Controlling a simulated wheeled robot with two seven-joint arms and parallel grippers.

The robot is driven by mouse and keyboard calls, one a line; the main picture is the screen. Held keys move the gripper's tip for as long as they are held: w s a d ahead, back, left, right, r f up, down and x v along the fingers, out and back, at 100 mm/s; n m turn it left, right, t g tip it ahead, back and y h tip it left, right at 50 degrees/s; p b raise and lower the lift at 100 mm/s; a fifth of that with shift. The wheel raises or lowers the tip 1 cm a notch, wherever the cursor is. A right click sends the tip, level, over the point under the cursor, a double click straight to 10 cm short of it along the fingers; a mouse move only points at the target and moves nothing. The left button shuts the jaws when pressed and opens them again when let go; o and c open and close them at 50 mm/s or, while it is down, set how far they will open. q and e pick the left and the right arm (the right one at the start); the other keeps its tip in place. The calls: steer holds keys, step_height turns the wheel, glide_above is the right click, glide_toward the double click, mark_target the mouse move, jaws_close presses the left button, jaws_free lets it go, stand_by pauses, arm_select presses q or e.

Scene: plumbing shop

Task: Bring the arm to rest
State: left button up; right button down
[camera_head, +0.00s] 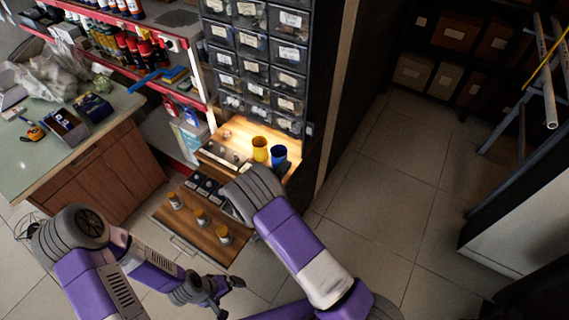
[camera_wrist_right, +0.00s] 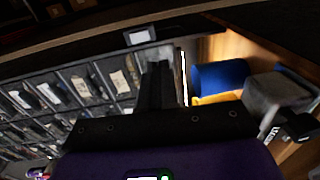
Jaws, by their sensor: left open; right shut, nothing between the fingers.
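My right arm (camera_head: 295,240) reaches up toward the lit wooden shelf of the drawer cabinet, and its rounded wrist part hides the gripper in the head view. In the right wrist view my right gripper (camera_wrist_right: 158,80) is shut with nothing between its fingers. A blue cup (camera_wrist_right: 218,76) and part of a yellow cup (camera_wrist_right: 215,98) show to the right of the fingers, apart from them. My left arm (camera_head: 150,268) is bent low at the left. My left gripper (camera_head: 228,295) hangs over the floor, open and empty, below the pulled-out drawer.
The yellow cup (camera_head: 260,149) and blue cup (camera_head: 279,155) stand on the shelf. The open drawer (camera_head: 180,228) holds several orange-topped fittings. A cabinet (camera_head: 258,60) of small labelled bins rises behind. A counter (camera_head: 60,150) is at left, a ladder (camera_head: 549,95) at right. The tiled floor (camera_head: 380,190) is clear.

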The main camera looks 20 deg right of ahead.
steer(key=shift+d, duration=0.1)
steer(key=s+d+f+m+g+y, duration=0.1)
steer(key=s+d+f+g+y, duration=0.15)
steer(key=s+f+g, duration=0.7)
steer(key=s+d+f+m+g+y, duration=0.1)
steer(key=s+f+m+g+y, duration=0.2)
steer(key=s+f, duration=0.7)
steer(key=s+a+r+g+y, duration=0.1)
steer(key=s+a+g+y, duration=0.2)
steer(key=s+a+y, duration=0.5)
steer(key=a+r+m+t+y, duration=0.1)
steer(key=m, duration=0.1)
steer(key=s+a+r+m+t+y, duration=0.1)
steer(key=a+m+t, duration=0.1)
steer(key=s+a+m+t+y, duration=0.1)
steer(key=m+t, duration=0.1)
steer(key=shift+a+r+m+y, duration=0.15)
steer(key=shift+r+m+y, duration=0.1)
steer(key=shift+r+m, duration=0.15)
